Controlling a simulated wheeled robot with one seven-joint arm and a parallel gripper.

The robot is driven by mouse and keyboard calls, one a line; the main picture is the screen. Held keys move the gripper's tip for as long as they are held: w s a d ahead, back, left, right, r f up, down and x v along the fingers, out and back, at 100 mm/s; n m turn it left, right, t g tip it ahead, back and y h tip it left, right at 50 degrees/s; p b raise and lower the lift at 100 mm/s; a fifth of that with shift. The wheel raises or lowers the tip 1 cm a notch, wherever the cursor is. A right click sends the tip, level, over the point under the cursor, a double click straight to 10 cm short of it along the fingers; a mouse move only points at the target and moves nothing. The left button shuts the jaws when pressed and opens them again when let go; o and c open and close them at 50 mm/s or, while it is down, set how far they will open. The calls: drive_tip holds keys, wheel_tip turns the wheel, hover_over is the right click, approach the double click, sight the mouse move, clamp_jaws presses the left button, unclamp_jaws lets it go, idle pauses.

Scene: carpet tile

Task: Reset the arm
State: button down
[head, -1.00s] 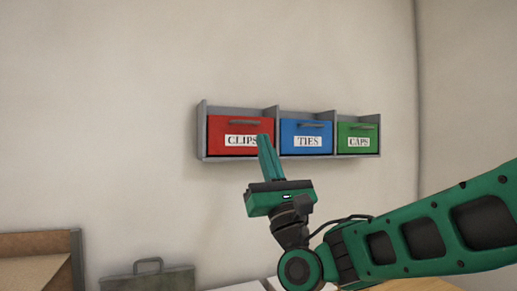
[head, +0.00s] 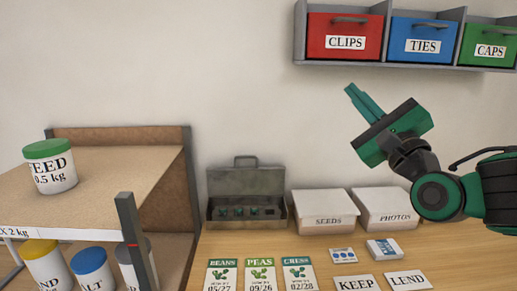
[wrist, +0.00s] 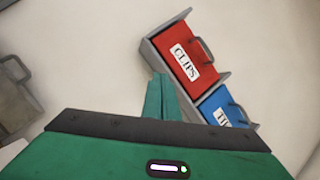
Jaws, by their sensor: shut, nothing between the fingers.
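My gripper (head: 362,102) is at the right in the head view, raised in the air above the wooden table (head: 240,272) and below the wall drawers. Its green fingers are together, with nothing between them, and point up and to the left. In the wrist view my gripper (wrist: 162,95) shows its shut fingers in front of the bare wall, left of the red CLIPS drawer (wrist: 180,52). My forearm runs off the right edge of the head view.
A wall rack holds closed CLIPS (head: 345,24), TIES (head: 424,30) and CAPS (head: 489,36) drawers. The table holds an open metal box (head: 246,178), SEEDS (head: 324,205) and PHOTOS (head: 384,203) boxes, seed packets and cards. A shelf with jars (head: 50,166) stands left.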

drive_tip(key=w+d+f+n+g+h, duration=0.1)
drive_tip(key=d+f+n+g+h, duration=0.2)
drive_tip(key=f, duration=0.4)
drive_tip(key=w+d+f+n+g, duration=0.1)
drive_tip(key=d+f+n+g, duration=0.25)
drive_tip(key=f, duration=0.45)
drive_tip(key=s+d+f+n+g+h, duration=0.1)
drive_tip(key=s+d+f+n+g, duration=0.1)
drive_tip(key=s+d+f+g, duration=0.1)
drive_tip(key=s+d+f+n+g+h, duration=0.1)
drive_tip(key=s+d+f+n+g, duration=0.2)
drive_tip(key=s+f, duration=0.4)
drive_tip(key=s+d+f+n+g+h, duration=0.1)
drive_tip(key=s+d+f+n+g, duration=0.1)
drive_tip(key=s+d+f+g, duration=0.2)
drive_tip(key=shift+s+d+f+h, duration=0.15)
drive_tip(key=shift+s+d+f, duration=0.1)
drive_tip(key=shift+d+f, duration=0.4)
drive_tip(key=shift+s+d+f+h, duration=0.2)
drive_tip(key=shift+d+f, duration=0.1)
drive_tip(key=shift+f, duration=0.5)
drive_tip(key=s+f+n+g, duration=0.1)
drive_tip(key=s+g, duration=0.2)
drive_tip(key=s, duration=0.4)
drive_tip(key=s+f+n+g+y, duration=0.1)
drive_tip(key=s+n+g, duration=0.1)
drive_tip(key=s, duration=0.5)
drive_tip(key=shift+s+d+f+g, duration=0.15)
drive_tip(key=shift+d+f+g, duration=0.3)
drive_tip(key=shift+g, duration=0.2)
